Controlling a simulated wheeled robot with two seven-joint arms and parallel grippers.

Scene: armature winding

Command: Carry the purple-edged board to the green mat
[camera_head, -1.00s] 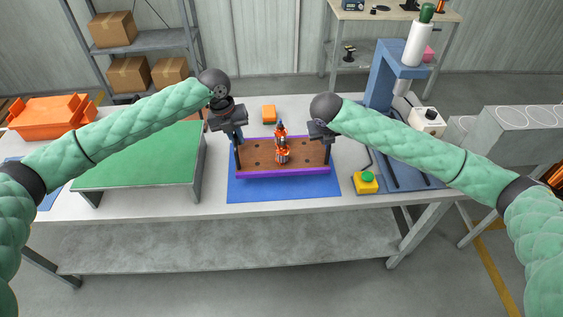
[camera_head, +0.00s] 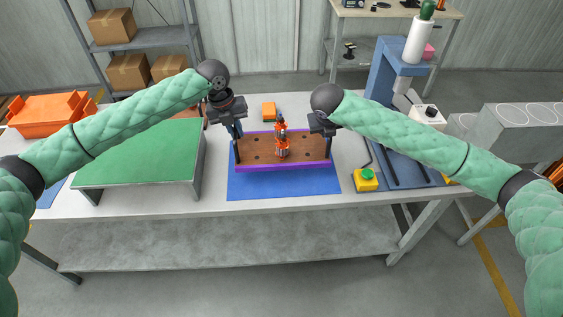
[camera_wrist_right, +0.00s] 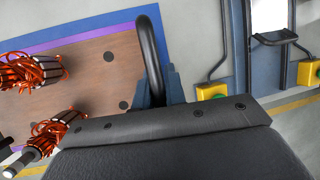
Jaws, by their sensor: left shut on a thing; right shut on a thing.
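The purple-edged board (camera_head: 262,154) is brown with dark holes and a black handle at each end, over the blue mat (camera_head: 290,187). Two copper-wound armatures (camera_head: 282,148) stand on it. My left gripper (camera_head: 236,134) is shut on the board's left handle. My right gripper (camera_head: 327,131) is shut on the right handle (camera_wrist_right: 150,55), which also shows in the right wrist view with the board (camera_wrist_right: 95,75). The green mat (camera_head: 145,155) lies on a raised stand to the left, partly behind my left arm.
A yellow box with a green button (camera_head: 366,179) stands right of the blue mat. A blue press (camera_head: 393,85) is at the right. An orange crate (camera_head: 50,115) is at the far left.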

